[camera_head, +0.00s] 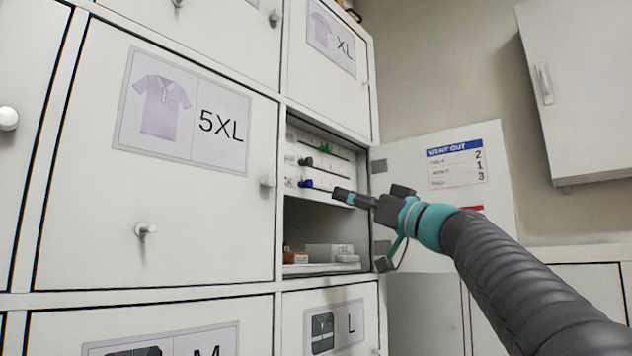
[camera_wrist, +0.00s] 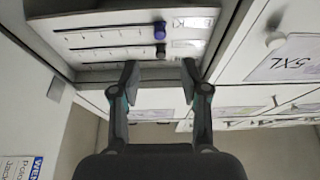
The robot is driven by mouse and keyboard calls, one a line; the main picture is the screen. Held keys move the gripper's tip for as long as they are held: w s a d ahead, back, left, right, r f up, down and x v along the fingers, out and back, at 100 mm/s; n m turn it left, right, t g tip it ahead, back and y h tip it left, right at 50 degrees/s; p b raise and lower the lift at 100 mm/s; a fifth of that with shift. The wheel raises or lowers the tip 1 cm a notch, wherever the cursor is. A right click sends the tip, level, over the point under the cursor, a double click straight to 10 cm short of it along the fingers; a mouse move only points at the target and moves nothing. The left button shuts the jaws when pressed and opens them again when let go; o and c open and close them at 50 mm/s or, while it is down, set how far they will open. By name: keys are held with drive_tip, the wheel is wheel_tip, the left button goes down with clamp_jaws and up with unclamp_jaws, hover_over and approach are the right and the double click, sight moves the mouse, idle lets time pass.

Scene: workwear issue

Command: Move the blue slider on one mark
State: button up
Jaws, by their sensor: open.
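The blue slider (camera_head: 305,183) is the lowest of three knobs on a white slotted panel inside an open locker compartment, with a black knob (camera_head: 305,161) and a green knob (camera_head: 327,148) above it. My gripper (camera_head: 340,194) is just right of the blue knob, apart from it. In the wrist view the blue slider (camera_wrist: 160,31) stands beyond the fingertips, past the black knob (camera_wrist: 163,48). My gripper (camera_wrist: 159,74) is open and empty there, its two fingers spread. The green knob does not show there.
The compartment's open door (camera_head: 445,200) carries a "WENT OUT" sheet (camera_head: 457,163) reading 2, 1, 3. Small boxes (camera_head: 328,252) lie on the compartment floor.

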sight(311, 183)
drive_tip(key=p+x, duration=0.4)
drive_tip(key=x, duration=0.5)
drive_tip(key=shift+s, duration=0.1)
drive_tip(key=shift+w+a+r, duration=0.15)
drive_tip(key=shift+w+a, duration=0.25)
drive_tip(key=shift+a, duration=0.05)
drive_tip(key=shift+c, duration=0.2)
clamp_jaws()
